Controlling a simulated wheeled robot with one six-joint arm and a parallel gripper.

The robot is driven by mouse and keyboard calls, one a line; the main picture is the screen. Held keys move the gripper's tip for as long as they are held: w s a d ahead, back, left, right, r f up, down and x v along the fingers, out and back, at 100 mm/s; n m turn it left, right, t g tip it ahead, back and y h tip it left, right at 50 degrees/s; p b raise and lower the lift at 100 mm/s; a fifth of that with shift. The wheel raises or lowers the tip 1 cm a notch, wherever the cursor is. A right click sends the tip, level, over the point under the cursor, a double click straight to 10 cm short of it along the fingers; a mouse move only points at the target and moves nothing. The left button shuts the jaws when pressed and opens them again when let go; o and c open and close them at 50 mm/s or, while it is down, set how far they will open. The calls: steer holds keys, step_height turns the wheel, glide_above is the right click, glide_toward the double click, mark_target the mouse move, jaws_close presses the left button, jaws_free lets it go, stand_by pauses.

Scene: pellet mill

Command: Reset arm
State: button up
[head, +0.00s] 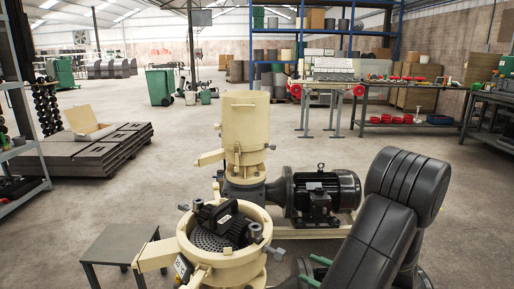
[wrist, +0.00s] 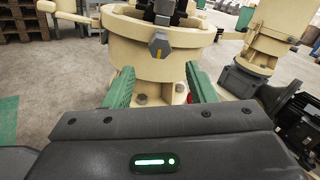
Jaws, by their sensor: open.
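My gripper (wrist: 160,92) shows in the wrist view with its two green fingers spread apart and nothing between them. The fingers point at the lower side of the cream pellet mill chamber (wrist: 123,42), below a bolt with a hex head (wrist: 159,45). In the head view my arm is folded at the right, and green finger parts (head: 315,272) show at its lower left edge. The open mill chamber (head: 236,268) holds a black roller assembly (head: 222,222) over a perforated die (head: 207,241). I cannot tell whether the fingers touch the mill.
Behind the chamber stand a cream hopper cylinder (head: 250,120) and a black motor (head: 325,193). A small grey table (head: 122,243) is at the left. Stacked dark plates (head: 85,152) lie farther back. A workbench (head: 410,125) stands at the back right. Open floor lies between.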

steer(key=shift+v, duration=1.2)
